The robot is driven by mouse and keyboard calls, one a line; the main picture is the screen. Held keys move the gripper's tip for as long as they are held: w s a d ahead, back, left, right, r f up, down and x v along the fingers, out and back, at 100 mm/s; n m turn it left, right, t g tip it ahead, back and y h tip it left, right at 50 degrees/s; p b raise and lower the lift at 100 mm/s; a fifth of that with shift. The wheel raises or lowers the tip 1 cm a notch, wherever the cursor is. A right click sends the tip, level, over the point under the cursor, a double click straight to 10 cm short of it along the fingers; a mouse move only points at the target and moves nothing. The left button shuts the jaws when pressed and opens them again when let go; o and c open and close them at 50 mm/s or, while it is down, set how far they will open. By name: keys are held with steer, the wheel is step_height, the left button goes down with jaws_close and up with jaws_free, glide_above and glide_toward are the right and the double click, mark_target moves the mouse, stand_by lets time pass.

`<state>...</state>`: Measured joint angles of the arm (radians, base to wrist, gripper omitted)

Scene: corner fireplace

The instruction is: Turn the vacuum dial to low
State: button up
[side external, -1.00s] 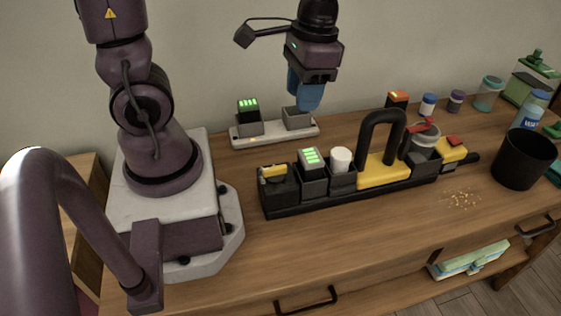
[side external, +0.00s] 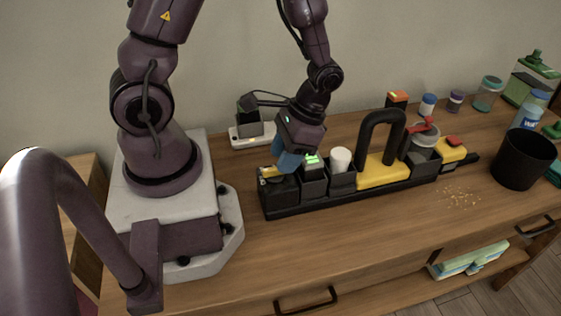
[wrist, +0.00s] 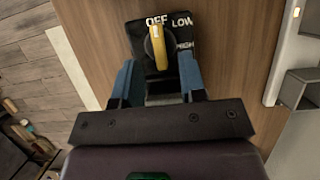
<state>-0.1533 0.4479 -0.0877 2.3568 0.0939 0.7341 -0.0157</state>
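The vacuum (side external: 350,190) is a long black unit with a yellow section and a black loop handle. Its dial (side external: 271,172) is a yellow bar on a black block at the left end. In the wrist view the dial (wrist: 158,48) has a black face marked OFF, LOW and HIGH, and the bar points at OFF. My gripper (side external: 289,163) is right at the dial, with its blue fingers partly hiding the block in the side view. In the wrist view my gripper (wrist: 158,78) is open, one finger on each side of the bar's near end, with gaps showing.
A battery with green lights (side external: 312,160) and a white cylinder (side external: 341,158) stand in the vacuum beside the dial. A charger base (side external: 240,142) is behind. A black cup (side external: 523,160), jars and scattered crumbs (side external: 459,197) are at right. The front tabletop is clear.

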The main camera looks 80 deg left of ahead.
steer(key=shift+x, duration=1.2)
jaws_close()
steer(key=shift+m, duration=0.4)
steer(key=m+y, duration=0.1)
steer(key=m, duration=0.2)
steer(key=shift+d+m+y, duration=0.25)
steer(key=shift+m+y, duration=0.05)
steer(key=shift+y, duration=0.1)
steer(key=m+t+y, duration=0.1)
steer(key=m, duration=0.3)
steer(key=shift+s+d, duration=0.15)
steer(key=shift+m+y, duration=0.3)
